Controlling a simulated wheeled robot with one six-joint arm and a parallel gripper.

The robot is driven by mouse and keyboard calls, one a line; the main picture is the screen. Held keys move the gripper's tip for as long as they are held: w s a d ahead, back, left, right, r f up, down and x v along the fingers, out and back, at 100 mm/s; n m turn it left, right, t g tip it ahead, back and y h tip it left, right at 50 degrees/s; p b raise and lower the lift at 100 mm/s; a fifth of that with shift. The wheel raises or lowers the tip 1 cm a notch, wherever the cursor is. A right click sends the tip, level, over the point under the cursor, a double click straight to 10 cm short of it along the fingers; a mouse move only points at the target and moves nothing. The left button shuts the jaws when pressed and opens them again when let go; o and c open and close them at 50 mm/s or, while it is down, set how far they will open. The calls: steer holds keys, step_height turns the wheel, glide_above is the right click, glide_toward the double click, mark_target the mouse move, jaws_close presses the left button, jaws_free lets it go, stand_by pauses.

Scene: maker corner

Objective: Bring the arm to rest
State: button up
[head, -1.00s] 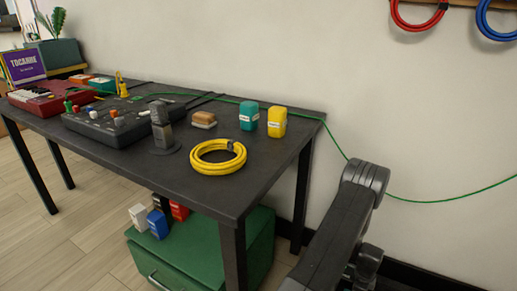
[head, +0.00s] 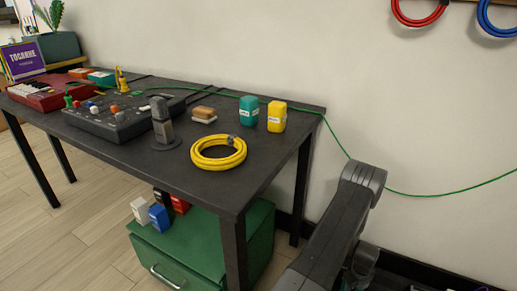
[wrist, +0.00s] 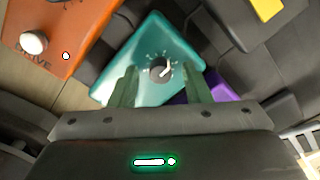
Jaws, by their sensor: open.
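My gripper (wrist: 160,92) shows in the wrist view with its two fingers apart. A teal box with a dark knob (wrist: 150,60) lies beyond and partly between the fingers. Nothing is clearly held, and I cannot tell how far the box is from the fingertips. In the head view my arm rises at the lower right, beside the table's right end; my gripper is out of that view.
The wrist view also shows an orange box marked DRIVE (wrist: 70,30), a purple thing (wrist: 200,92) and a yellow thing (wrist: 266,8). In the head view a dark table (head: 215,190) carries a yellow cable coil (head: 218,165). A green cable (head: 440,194) crosses the wall behind my arm.

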steer(key=m+p, duration=0.1)
steer(key=m, duration=0.2)
steer(key=shift+r+p, duration=0.15)
steer(key=shift+p, duration=0.2)
step_height(320, 180, up, 8)
steer(key=p, duration=0.2)
steer(key=shift+r+m+p, duration=0.2)
steer(key=shift+m+p, duration=0.1)
steer(key=shift+p, duration=0.05)
